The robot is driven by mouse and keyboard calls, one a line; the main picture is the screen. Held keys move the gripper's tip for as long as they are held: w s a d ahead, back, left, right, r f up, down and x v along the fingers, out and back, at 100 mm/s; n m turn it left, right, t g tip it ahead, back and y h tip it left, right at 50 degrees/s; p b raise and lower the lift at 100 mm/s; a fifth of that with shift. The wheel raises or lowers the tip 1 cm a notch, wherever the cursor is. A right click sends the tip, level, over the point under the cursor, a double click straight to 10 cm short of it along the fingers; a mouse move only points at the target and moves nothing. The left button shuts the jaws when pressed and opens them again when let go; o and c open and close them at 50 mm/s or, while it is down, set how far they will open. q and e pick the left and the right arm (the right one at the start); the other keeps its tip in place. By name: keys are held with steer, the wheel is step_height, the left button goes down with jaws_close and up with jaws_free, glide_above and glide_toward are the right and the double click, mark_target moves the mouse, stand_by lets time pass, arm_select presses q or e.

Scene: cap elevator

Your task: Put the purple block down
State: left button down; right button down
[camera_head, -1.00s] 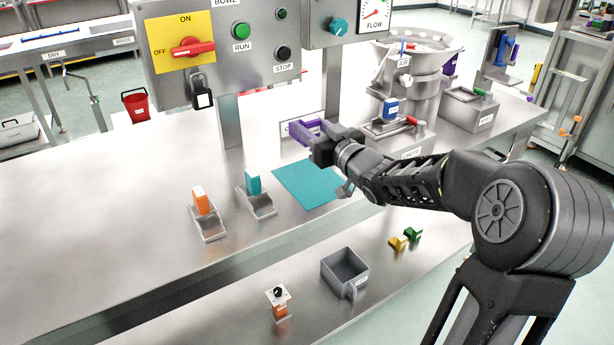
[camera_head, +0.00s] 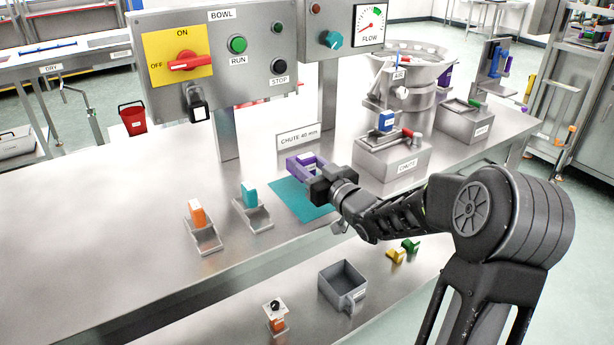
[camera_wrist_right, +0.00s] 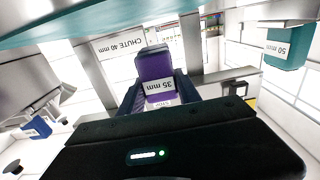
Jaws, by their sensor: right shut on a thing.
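The purple block (camera_head: 303,166) is between the fingers of my right gripper (camera_head: 308,168), which is shut on it. In the right wrist view the purple block (camera_wrist_right: 155,66) shows a "35 mm" label, with a finger on each side. In the head view it is over the back edge of the teal mat (camera_head: 298,200). The mat also shows along the top of the right wrist view (camera_wrist_right: 100,22). I cannot tell whether the block touches the mat. My left gripper is not in view.
A teal block (camera_head: 250,194) and an orange block (camera_head: 197,212) stand in metal holders left of the mat. A "CHUTE 40 mm" sign (camera_head: 298,138) is behind the purple block. The chute unit (camera_head: 393,158) is to the right. The table's left side is clear.

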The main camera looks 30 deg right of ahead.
step_height(320, 180, down, 4)
steer(key=shift+r, duration=0.25)
steer(key=shift+f+b, duration=0.2)
steer(key=shift+b, duration=0.1)
steer(key=c, duration=0.8)
jaws_free()
steer(key=shift+r, duration=0.1)
steer(key=shift+c, duration=0.2)
steer(key=shift+s+r+p, duration=0.15)
steer(key=shift+p, duration=0.15)
steer(key=s+b, duration=0.1)
steer(key=s, duration=1)
steer(key=shift+s+a, duration=0.15)
steer(key=shift+s, duration=0.25)
